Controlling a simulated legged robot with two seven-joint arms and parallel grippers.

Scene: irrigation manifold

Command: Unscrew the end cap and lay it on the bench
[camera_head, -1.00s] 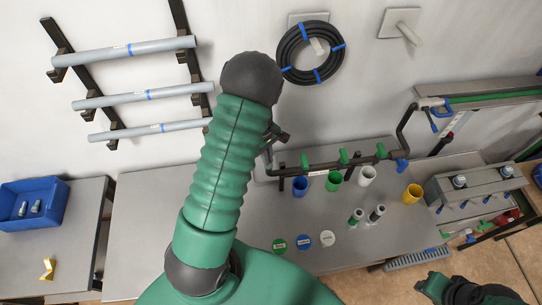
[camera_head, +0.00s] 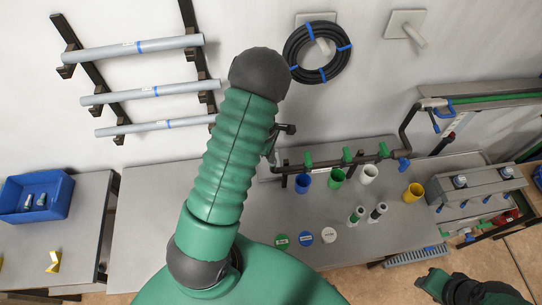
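The irrigation manifold is a dark pipe (camera_head: 326,163) with several green valves, standing at the back of the grey bench (camera_head: 150,215). My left gripper (camera_head: 280,142) shows as small dark parts at the left end of this pipe, mostly hidden behind my green ribbed arm. I cannot tell whether its fingers are open or shut, or whether they touch the pipe. I cannot pick out the end cap; the pipe's left end is partly covered. Part of my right arm shows at the lower right, but its fingertips are not in view.
Blue (camera_head: 303,183), green (camera_head: 336,178), white (camera_head: 369,174) and yellow (camera_head: 413,192) cups stand on the bench. Three round labelled discs (camera_head: 305,238) lie in front, with two small bottles (camera_head: 377,212) nearby. A blue bin (camera_head: 38,196) is at far left. The bench's left part is clear.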

